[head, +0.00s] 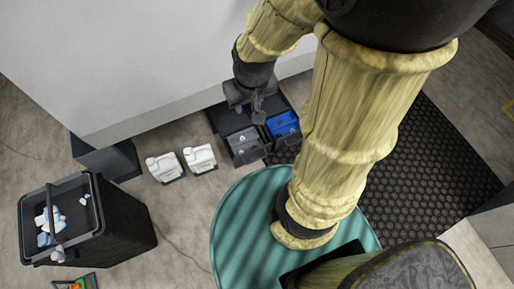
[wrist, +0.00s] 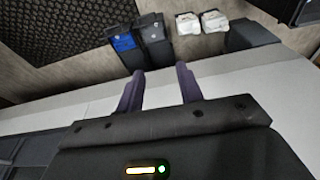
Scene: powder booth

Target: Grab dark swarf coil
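I cannot make out a dark swarf coil in either view. My gripper (head: 258,108) hangs in the head view beside the edge of the large white surface, above the grey and blue bins. In the wrist view my gripper (wrist: 160,82) has its two dark fingers spread apart, with nothing held between them. The white surface shows behind the fingers there. The bins are beyond the fingertips, apart from them.
A grey bin (head: 244,146) and a blue bin (head: 284,124) stand together on the floor. Two white jugs (head: 200,158) are left of them. A black waste bin (head: 128,238) holds pale crumpled pieces. A black honeycomb mat (head: 425,165) lies right. The white surface (head: 130,60) fills the upper left.

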